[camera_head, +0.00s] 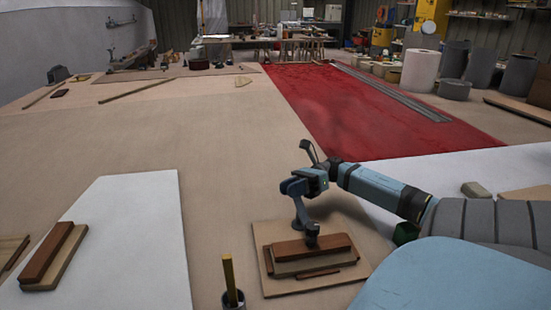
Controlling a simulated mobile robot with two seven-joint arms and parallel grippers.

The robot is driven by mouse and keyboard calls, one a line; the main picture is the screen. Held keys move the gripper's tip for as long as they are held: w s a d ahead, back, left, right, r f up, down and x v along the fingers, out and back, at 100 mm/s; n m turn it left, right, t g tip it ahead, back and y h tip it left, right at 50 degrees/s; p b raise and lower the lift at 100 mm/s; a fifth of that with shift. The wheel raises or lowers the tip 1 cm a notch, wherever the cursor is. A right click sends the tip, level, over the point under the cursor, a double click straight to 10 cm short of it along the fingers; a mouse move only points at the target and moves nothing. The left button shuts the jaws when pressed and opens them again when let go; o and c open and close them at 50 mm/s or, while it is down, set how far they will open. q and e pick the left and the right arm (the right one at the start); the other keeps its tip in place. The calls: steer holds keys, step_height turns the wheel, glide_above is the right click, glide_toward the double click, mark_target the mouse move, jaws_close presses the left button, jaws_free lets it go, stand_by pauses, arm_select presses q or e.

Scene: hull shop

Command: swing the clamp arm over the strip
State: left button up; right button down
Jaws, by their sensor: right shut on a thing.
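A small wooden fixture stands on a square tan board (262,262) at the lower middle. It has a red-brown wooden bar, which I take to be the clamp arm (333,243), on top of a paler block (300,266). A thin red-brown strip (318,274) shows along the front foot of the block. My right gripper (312,241) reaches down from above and is shut at the middle of the bar. Its fingers hide the exact grip. My left gripper is not in view.
A similar brown block (48,250) sits on a white sheet (140,225) at left. A red sheet (345,110) lies behind. The tan surface between is clear.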

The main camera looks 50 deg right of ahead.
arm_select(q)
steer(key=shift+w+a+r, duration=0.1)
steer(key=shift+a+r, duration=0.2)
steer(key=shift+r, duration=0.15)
arm_select(e)
steer(key=shift+s+a+f+n+g, duration=0.15)
steer(key=shift+f+n+g, duration=0.15)
steer(key=shift+g, duration=0.3)
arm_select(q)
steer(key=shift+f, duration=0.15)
arm_select(e)
steer(key=c, duration=1.1)
jaws_free()
steer(key=shift+o, duration=0.9)
steer(key=shift+a+r, duration=0.1)
steer(key=shift+r, duration=0.05)
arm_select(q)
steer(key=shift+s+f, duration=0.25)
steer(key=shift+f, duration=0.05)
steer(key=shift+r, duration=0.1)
arm_select(e)
steer(key=shift+d, duration=0.2)
